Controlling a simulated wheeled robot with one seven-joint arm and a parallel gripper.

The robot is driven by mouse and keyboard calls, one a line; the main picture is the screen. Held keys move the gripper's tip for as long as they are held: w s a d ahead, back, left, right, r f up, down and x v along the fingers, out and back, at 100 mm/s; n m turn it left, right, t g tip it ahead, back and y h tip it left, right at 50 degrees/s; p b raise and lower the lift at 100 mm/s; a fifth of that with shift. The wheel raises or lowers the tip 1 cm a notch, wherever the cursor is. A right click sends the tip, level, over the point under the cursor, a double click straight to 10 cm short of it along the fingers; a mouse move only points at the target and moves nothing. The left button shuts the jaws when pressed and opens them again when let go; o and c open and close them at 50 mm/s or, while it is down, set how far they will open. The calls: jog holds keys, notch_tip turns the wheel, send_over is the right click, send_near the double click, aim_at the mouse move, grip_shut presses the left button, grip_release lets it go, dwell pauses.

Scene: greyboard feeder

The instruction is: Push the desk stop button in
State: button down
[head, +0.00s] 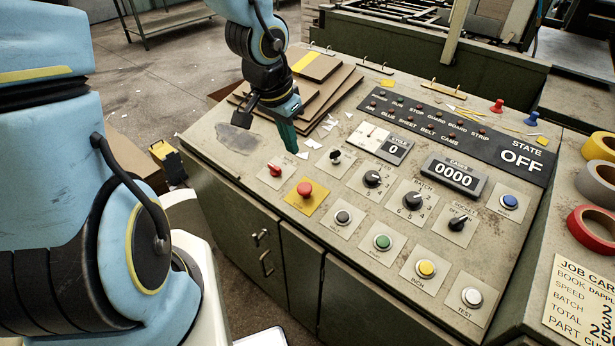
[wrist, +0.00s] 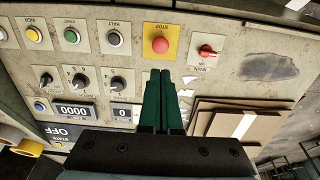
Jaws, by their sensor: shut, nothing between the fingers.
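The stop button (head: 305,189) is a red mushroom head on a yellow square plate near the front left of the sloping desk. In the wrist view the red head (wrist: 160,45) sits just beyond my fingertips, with STOP written above it. My gripper (head: 292,151) has dark green fingers, closed together and empty, pointing down above the desk behind the button. The closed fingers also show in the wrist view (wrist: 161,73). A gap shows between fingertips and button in the head view, and I see no contact.
A red MAIN switch (head: 275,170) is left of the button, and a black knob (head: 336,157) behind it. A HALT button (head: 343,217) and green START button (head: 382,242) are to the right. Brown boards (head: 321,66) are stacked behind my gripper. The state display (head: 521,158) reads OFF.

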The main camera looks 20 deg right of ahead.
aim_at(304, 187)
jog(key=shift+f, duration=0.15)
jog(key=b+x, duration=0.4)
jog(key=x, duration=0.9)
jog(key=shift+d+f+b, duration=0.2)
jog(key=shift+f+b, duration=0.1)
jog(key=shift+f, duration=0.05)
